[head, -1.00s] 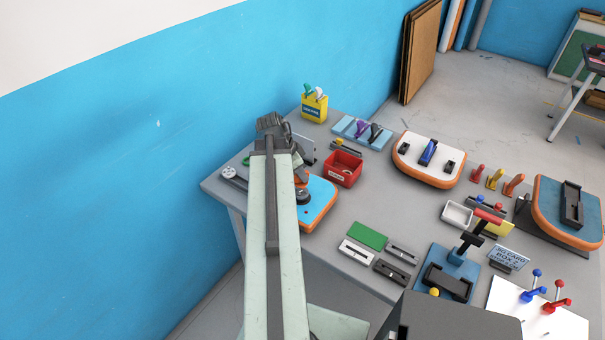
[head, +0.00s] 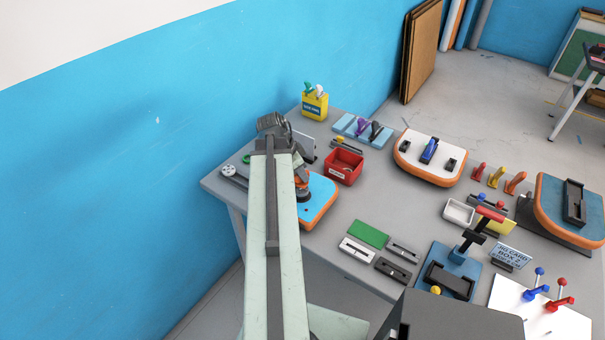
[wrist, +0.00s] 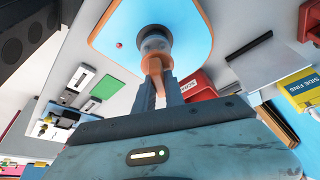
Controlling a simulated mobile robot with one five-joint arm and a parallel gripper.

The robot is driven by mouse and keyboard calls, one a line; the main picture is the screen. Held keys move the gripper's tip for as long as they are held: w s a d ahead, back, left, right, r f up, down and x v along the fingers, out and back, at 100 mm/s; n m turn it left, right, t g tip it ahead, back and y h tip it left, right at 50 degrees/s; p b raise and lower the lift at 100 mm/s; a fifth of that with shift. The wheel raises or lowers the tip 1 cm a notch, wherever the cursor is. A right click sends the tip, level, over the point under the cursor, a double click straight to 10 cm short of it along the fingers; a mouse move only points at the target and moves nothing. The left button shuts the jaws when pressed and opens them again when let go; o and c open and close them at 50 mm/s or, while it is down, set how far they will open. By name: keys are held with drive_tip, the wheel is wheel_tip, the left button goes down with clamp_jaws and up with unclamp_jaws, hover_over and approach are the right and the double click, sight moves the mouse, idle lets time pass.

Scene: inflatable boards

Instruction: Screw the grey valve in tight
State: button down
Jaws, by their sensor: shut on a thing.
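The grey valve (wrist: 153,32) stands on a blue board with an orange rim (wrist: 205,20). In the head view the valve (head: 303,196) shows at the left part of the board (head: 322,197), partly hidden by my arm. An orange tool-like piece (wrist: 155,68) stands over the valve and appears to touch it. My gripper (wrist: 156,88) is shut on this orange piece, one grey finger on each side. In the head view my gripper (head: 302,178) is mostly hidden behind my arm. I cannot tell how deep the valve sits.
A red bin (head: 343,167) stands just behind the board. A yellow box (head: 314,105) is at the back corner near the blue wall. A green plate (head: 368,234) and small grey plates lie to the right. The bench between board and plates is clear.

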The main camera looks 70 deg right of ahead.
drive_tip(key=shift+f, duration=0.1)
idle(0.6)
drive_tip(key=shift+f+b, duration=0.35)
drive_tip(key=shift+b, duration=0.1)
drive_tip(key=shift+f+b, duration=0.65)
drive_tip(key=c, duration=1.3)
unclamp_jaws()
drive_tip(key=shift+c, duration=0.2)
drive_tip(key=shift+r, duration=0.15)
drive_tip(key=p+v, duration=0.7)
drive_tip(key=v, duration=0.1)
drive_tip(key=shift+p, duration=0.3)
drive_tip(key=shift+f, duration=0.2)
